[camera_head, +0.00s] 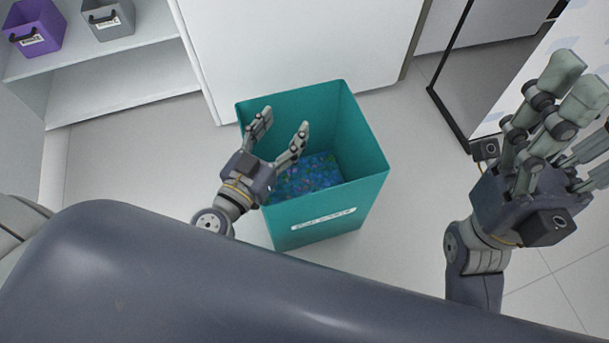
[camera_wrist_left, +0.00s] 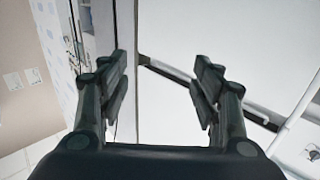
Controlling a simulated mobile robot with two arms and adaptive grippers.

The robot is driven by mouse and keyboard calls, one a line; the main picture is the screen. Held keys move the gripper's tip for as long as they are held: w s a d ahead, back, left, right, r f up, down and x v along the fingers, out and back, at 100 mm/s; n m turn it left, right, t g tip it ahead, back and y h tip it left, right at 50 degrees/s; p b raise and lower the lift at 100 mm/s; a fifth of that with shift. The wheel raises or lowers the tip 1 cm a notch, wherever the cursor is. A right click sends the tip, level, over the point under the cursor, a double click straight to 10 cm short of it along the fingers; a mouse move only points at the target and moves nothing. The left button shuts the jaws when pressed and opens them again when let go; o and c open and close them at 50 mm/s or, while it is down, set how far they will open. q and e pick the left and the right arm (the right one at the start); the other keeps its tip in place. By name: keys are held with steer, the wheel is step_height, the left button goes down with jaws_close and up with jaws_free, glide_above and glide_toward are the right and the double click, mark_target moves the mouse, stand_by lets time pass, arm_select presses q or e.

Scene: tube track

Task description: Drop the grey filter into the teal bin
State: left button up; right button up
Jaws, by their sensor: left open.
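The teal bin (camera_head: 325,212) stands upright on the floor in the middle of the head view, its top open. A layer of small blue and multicoloured bits (camera_head: 310,175) covers its bottom. My left gripper (camera_head: 284,122) is over the bin's left side, fingers spread and nothing between them. In the left wrist view its fingers (camera_wrist_left: 162,92) are also apart and empty. My right gripper (camera_head: 572,90) is raised at the right, away from the bin; its finger gap is not clear. I see no grey filter in either view.
A white shelf (camera_head: 110,65) at the upper left holds a purple box (camera_head: 33,28) and a grey box (camera_head: 108,20) with labels. A white cabinet (camera_head: 300,45) stands behind the bin. A dark-framed panel (camera_head: 452,115) stands at the right. Pale floor is clear left of the bin.

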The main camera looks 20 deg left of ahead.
arm_select(q)
steer(key=s+a, duration=0.1)
steer(key=s, duration=0.5)
steer(key=shift+s+a, duration=0.15)
steer(key=shift+s, duration=0.2)
